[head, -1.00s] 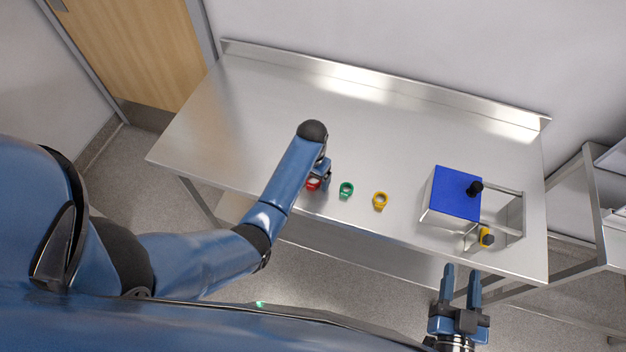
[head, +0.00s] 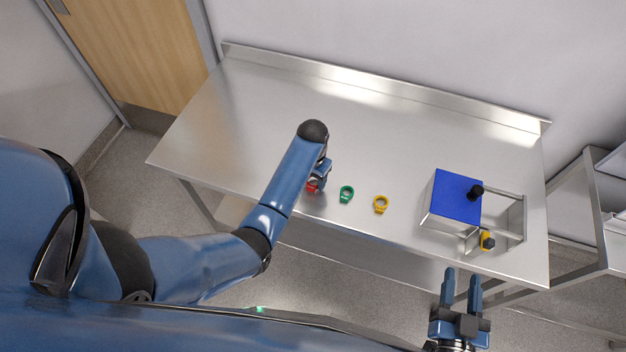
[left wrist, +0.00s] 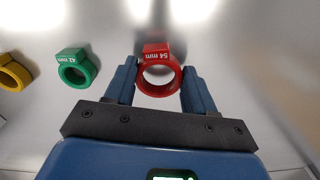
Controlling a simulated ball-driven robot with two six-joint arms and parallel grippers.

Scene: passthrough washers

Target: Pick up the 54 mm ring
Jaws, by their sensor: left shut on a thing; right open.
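The red ring (left wrist: 147,84), labelled 54 mm, sits between the two fingers of my left gripper (left wrist: 160,90) in the left wrist view. The gripper is shut on it, one finger on each side. In the head view the red ring (head: 312,186) is partly hidden by my left gripper (head: 320,180) at the table's front part. I cannot tell whether the ring is off the table. My right gripper (head: 461,285) is open and empty, in front of the table's front edge at the right.
A green ring (head: 346,193), labelled 42 mm in the left wrist view (left wrist: 77,70), and a yellow ring (head: 381,204) lie to the right on the metal table (head: 270,110). A blue-topped box (head: 454,198) with a black knob stands further right. The table's back is clear.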

